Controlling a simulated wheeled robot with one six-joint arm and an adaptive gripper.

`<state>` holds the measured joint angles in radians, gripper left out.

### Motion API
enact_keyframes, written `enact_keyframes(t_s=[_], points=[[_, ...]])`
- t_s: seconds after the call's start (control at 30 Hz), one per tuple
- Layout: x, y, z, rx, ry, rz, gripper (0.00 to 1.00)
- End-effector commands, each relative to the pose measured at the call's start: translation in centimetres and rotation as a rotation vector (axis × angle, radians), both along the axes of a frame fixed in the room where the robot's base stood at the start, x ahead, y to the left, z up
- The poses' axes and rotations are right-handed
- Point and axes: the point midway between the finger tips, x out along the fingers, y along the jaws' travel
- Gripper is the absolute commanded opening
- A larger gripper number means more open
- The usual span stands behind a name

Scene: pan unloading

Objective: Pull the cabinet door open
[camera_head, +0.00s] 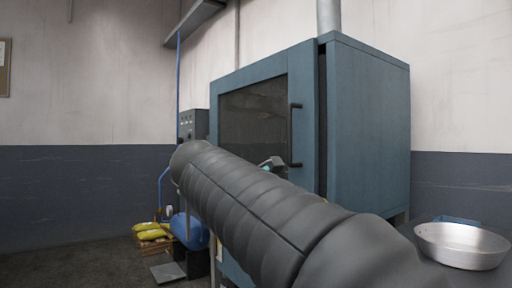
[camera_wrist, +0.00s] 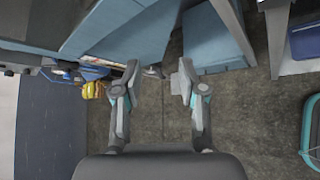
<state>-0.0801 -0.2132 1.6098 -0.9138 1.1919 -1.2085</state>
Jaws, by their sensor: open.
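The blue cabinet (camera_head: 368,130) stands in the middle of the head view. Its door (camera_head: 305,85) has a dark window and a black vertical handle (camera_head: 291,135) on its right side. A narrow dark gap (camera_head: 322,120) runs down between the door's right edge and the cabinet body. My gripper (camera_head: 272,163) shows only in part behind my arm, near the handle's lower end. In the wrist view my gripper (camera_wrist: 158,80) is open, with nothing between its fingers but floor. Blue panels (camera_wrist: 125,30) lie beyond the fingertips there. I cannot tell whether it touches the handle.
A metal pan (camera_head: 462,245) is at the lower right. A control box (camera_head: 194,124), a blue tank (camera_head: 188,230) and yellow bags (camera_head: 150,230) are on the cabinet's left. A blue-rimmed object (camera_wrist: 308,140) is at the wrist view's right edge.

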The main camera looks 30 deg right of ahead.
Motion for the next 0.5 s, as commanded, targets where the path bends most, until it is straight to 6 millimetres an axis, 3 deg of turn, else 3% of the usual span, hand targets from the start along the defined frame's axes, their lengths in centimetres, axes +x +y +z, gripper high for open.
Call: enact_keyframes(t_s=[0.03,0.2,0.33,0.5], points=[[1.7,-0.6,2.5,-0.117,0.048,0.018,0.41],[4.9,-2.4,10.6,-0.491,0.242,0.019,0.41],[5.9,-2.9,14.8,-0.675,0.366,-0.022,0.41],[6.2,-3.1,17.5,-0.787,0.459,-0.065,0.41]])
